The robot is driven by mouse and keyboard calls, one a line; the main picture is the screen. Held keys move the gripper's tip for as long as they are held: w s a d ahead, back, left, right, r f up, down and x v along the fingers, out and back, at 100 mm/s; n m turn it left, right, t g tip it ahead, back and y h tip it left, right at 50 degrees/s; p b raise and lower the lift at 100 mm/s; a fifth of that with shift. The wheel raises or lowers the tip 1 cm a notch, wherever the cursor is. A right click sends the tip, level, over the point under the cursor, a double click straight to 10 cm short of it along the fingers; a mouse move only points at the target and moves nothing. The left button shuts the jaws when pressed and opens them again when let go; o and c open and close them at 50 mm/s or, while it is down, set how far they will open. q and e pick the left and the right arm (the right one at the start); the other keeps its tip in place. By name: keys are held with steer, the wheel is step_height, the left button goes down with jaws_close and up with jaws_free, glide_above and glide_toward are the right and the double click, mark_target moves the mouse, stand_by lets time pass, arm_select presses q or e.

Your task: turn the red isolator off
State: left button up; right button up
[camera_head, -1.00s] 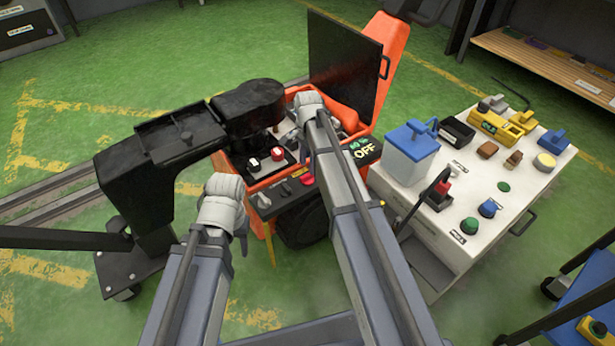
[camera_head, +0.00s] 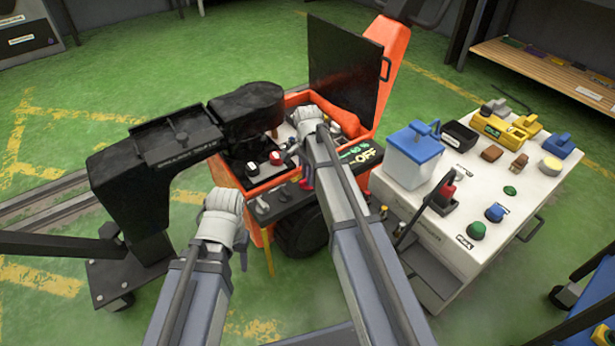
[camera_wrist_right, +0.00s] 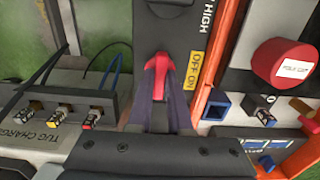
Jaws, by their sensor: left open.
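The red isolator (camera_wrist_right: 158,72) is a red lever on a dark panel in the right wrist view, beside a yellow OFF/ON label (camera_wrist_right: 194,70). My right gripper (camera_wrist_right: 160,100) has its two dark fingers close against both sides of the lever. In the head view the red lever (camera_head: 307,183) shows only partly on the front of the orange tug, beside my right arm, which hides most of that gripper. My left gripper (camera_head: 244,258) is open and empty, low in front of the tug, partly hidden behind its wrist.
The orange tug (camera_head: 392,75) has a raised black lid (camera_head: 343,65). A black arm-like fixture (camera_head: 150,200) stands left of it. A white cart (camera_head: 530,205) with several buttons and a blue-lidded container (camera_head: 410,160) stands at right. A red round button (camera_wrist_right: 283,65) is right of the lever.

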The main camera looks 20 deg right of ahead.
jaws_close()
steer(key=shift+n, duration=0.3)
steer(key=n, duration=0.3)
steer(key=shift+n, duration=0.4)
steer(key=n, duration=0.4)
steer(key=shift+n, duration=0.3)
steer(key=n, duration=0.4)
steer(key=shift+n, duration=2.4)
